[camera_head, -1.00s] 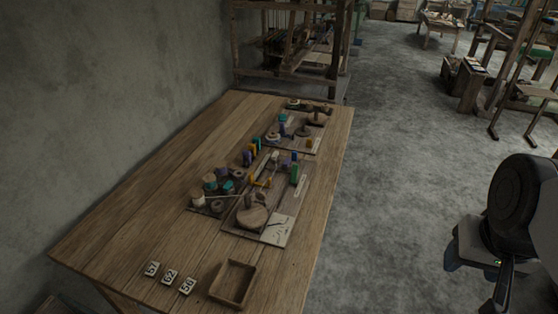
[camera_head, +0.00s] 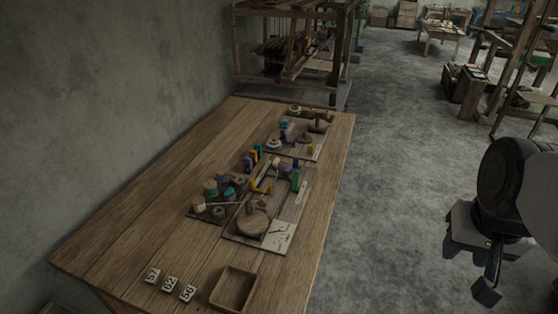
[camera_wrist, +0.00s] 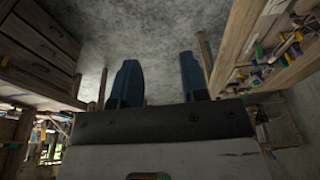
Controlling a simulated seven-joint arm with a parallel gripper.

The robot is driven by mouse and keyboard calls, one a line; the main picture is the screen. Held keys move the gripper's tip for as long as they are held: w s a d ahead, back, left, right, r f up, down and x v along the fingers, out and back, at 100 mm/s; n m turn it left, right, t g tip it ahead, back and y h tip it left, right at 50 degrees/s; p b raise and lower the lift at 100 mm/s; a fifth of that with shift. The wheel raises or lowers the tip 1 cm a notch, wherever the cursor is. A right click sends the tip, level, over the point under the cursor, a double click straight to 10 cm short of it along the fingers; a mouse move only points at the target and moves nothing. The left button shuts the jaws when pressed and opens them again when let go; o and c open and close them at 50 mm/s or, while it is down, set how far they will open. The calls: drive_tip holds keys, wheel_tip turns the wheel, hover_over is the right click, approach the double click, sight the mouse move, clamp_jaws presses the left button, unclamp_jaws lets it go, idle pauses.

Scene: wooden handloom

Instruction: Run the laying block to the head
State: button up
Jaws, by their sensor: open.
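The nearer board (camera_head: 281,236) holds a round wooden disc (camera_head: 253,222), a green block (camera_head: 295,181), small yellow pieces and a pale card. I cannot tell which small piece is the laying block or which end is the head. My gripper (camera_wrist: 160,75) is open and empty in the wrist view, its two blue fingers apart over bare floor. In the head view my arm's end is at the far right, well clear of the table. The table edge with coloured pieces shows at right in the wrist view.
Spools (camera_head: 211,189) stand left of the near board. A farther board (camera_head: 300,142) carries more discs and pegs. An empty wooden tray (camera_head: 233,290) and number tiles (camera_head: 170,284) lie at the front. A loom (camera_head: 295,45) stands behind.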

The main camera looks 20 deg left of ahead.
drive_tip(key=w+a, duration=0.5)
drive_tip(key=w, duration=0.3)
drive_tip(key=w+a, duration=0.5)
drive_tip(key=w, duration=0.4)
drive_tip(key=g, duration=0.3)
hover_over(252, 180)
wheel_tip(252, 180, down, 24)
drive_tip(key=shift+f, duration=0.1)
drive_tip(key=shift+f, duration=3.8)
